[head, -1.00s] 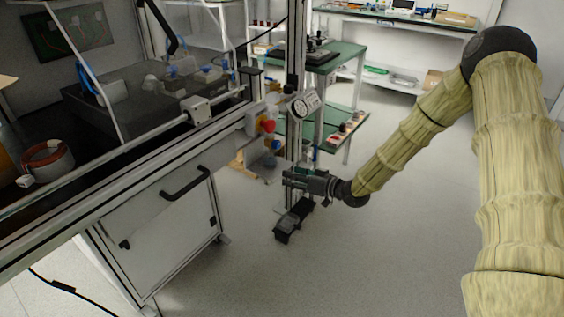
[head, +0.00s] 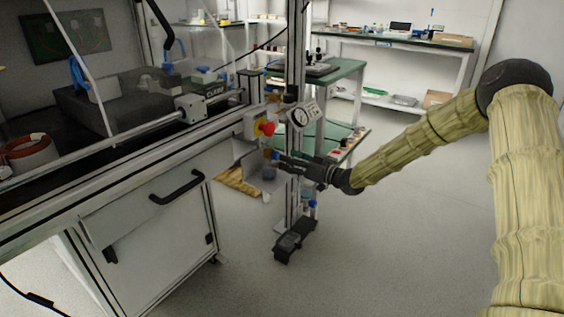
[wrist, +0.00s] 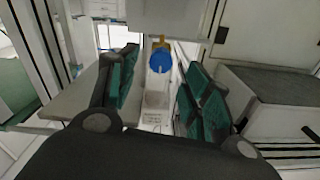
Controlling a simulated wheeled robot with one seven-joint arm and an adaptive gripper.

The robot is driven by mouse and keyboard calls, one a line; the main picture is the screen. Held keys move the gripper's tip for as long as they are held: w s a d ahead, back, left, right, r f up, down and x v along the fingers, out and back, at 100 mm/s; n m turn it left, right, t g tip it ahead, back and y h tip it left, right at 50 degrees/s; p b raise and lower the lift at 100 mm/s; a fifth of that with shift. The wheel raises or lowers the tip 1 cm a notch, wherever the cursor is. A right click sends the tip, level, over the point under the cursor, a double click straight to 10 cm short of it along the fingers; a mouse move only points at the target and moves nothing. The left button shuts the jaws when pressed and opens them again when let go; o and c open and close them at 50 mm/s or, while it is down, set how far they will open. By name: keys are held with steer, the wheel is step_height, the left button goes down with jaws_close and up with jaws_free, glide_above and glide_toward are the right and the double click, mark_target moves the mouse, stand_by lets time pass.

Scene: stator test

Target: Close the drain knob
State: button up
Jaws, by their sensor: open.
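In the wrist view, a round blue knob (wrist: 158,61) sits on a small brass-coloured fitting below a pale grey panel. It lies between and beyond the fingers of my gripper (wrist: 160,88), which are open with green pads and stand apart from it. A pale labelled part shows just below the knob. In the head view, my gripper (head: 280,160) is beside a small blue part (head: 275,154) under the frame's edge, probably the same knob. The gripper partly hides that area, and I cannot tell the knob's turned position.
A red emergency button (head: 266,128) and a round gauge (head: 300,116) are close above my gripper. An upright metal post (head: 295,60) stands beside it, with another blue part (head: 312,204) low down. A white cabinet (head: 150,235) is at left. The floor at right is clear.

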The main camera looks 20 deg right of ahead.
mark_target(276, 155)
steer(key=shift+b+x, duration=0.45)
steer(key=shift+x, duration=1.55)
steer(key=c, duration=1)
